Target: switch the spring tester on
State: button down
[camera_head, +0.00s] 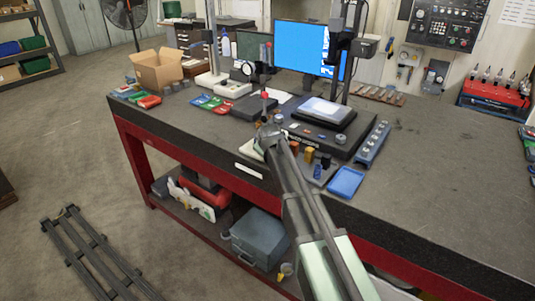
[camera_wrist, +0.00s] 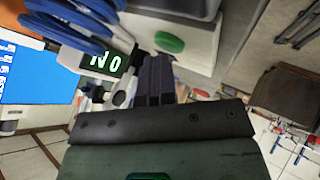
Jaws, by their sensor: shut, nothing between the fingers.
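In the wrist view, the spring tester appears as a pale housing (camera_wrist: 197,48) with a green oval button (camera_wrist: 169,42). A small dark display (camera_wrist: 103,62) on it shows lit green characters that look like N and O. A thick blue coil spring (camera_wrist: 72,22) is close beside the display. My gripper (camera_wrist: 157,60) is shut and empty, with its dark fingertips just beside the green button; I cannot tell whether they touch it. In the head view, my arm reaches to the bench's front middle and hides most of the tester and the fingertips.
A black measuring stand (camera_head: 330,135) with a tall column is right of my arm. A blue tray (camera_head: 345,182) and a grey rack (camera_head: 372,145) lie farther right. A cardboard box (camera_head: 157,70) is at the bench's left. The bench's right part (camera_head: 450,185) is largely clear.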

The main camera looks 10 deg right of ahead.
jog(key=shift+r+p, duration=0.4)
notch_tip(320, 180, up, 6)
jog(key=p, duration=0.6)
jog(key=shift+r, duration=0.15)
dwell(0.7)
